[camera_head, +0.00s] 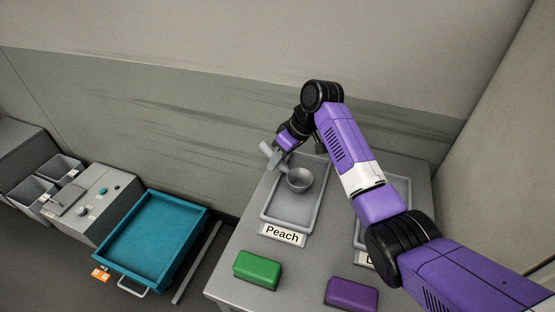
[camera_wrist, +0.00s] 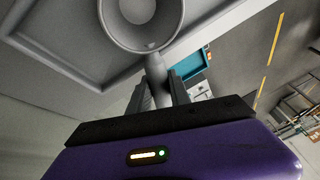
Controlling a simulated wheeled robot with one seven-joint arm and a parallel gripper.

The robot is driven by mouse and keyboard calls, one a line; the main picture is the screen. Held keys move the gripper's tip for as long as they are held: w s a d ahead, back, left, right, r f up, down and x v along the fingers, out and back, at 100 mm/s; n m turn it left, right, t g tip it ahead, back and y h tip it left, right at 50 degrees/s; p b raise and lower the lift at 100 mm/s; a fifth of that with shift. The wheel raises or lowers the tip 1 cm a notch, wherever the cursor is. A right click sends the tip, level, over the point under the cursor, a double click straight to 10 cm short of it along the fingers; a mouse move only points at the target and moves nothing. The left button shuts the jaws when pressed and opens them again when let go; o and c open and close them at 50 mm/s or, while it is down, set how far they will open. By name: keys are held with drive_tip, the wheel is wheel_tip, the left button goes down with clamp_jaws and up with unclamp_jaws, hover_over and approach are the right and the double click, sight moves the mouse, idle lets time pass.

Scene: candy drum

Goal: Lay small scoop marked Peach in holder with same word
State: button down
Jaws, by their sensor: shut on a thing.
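A small grey scoop (camera_head: 299,181) with a round bowl is held at its handle by my gripper (camera_head: 276,160). My gripper is shut on the scoop's handle. In the wrist view the scoop (camera_wrist: 142,22) shows its bowl at the top, with the handle running down between my fingers (camera_wrist: 157,88). The holder is a shallow grey tray (camera_head: 283,221) labelled "Peach" (camera_head: 282,235) on the table. In the head view the bowl appears over the tray's middle and the handle end over its left rim. I cannot tell whether the bowl touches the tray floor. No word is readable on the scoop.
A second grey tray (camera_head: 359,240) stands to the right, partly hidden by my arm, its label mostly covered. A green block (camera_head: 257,269) and a purple block (camera_head: 351,294) lie at the table's front. A teal bin (camera_head: 152,240) stands left of the table (camera_head: 232,248).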

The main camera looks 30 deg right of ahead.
drive_tip(key=c, duration=1.2)
unclamp_jaws()
drive_tip(key=b+v, duration=0.1)
drive_tip(key=v, duration=1.1)
drive_tip(key=shift+r, duration=0.1)
